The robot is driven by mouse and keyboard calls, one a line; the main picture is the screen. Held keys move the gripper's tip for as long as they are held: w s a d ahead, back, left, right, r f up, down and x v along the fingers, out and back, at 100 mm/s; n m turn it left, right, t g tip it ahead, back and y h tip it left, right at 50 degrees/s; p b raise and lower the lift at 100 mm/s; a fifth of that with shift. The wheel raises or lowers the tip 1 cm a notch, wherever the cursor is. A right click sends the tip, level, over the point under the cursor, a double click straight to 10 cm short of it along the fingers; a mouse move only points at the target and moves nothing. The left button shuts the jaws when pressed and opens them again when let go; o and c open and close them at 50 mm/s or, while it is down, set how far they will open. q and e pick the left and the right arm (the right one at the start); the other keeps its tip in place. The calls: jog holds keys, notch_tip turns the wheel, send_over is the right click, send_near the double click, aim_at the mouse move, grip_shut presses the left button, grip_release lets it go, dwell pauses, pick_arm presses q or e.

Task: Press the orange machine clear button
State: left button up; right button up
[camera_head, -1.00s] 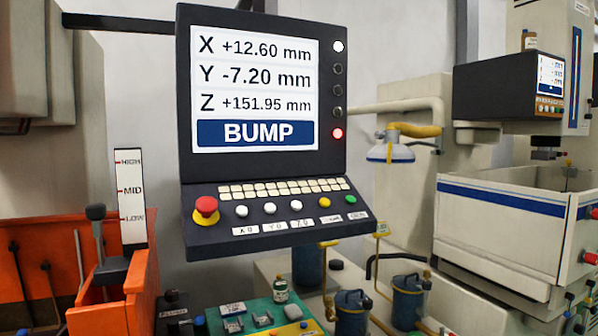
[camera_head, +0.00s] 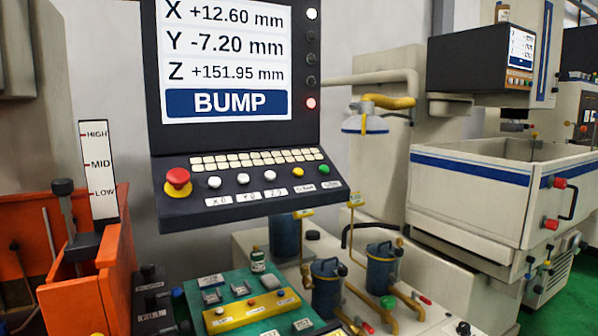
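The dark control console (camera_head: 215,210) hangs in the upper left, its screen (camera_head: 228,60) reading X +12.60, Y -7.20, Z +151.95 mm and BUMP. On its sloped panel sit a red mushroom button (camera_head: 178,180), three white buttons (camera_head: 242,179), an orange-yellow button (camera_head: 298,172) and a green button (camera_head: 323,169). The small label (camera_head: 303,189) below the orange-yellow button is too small to read surely. Nothing covers this button. A red lamp (camera_head: 310,103) and a white lamp (camera_head: 312,14) glow beside the screen. Neither of my grippers is in view.
Below the console, a green mat (camera_head: 200,285) holds a yellow box (camera_head: 250,310) and small parts. Blue canisters (camera_head: 381,268) stand right of it. An orange tank (camera_head: 85,285) with a level gauge (camera_head: 99,170) stands left. A white machine (camera_head: 470,180) stands right.

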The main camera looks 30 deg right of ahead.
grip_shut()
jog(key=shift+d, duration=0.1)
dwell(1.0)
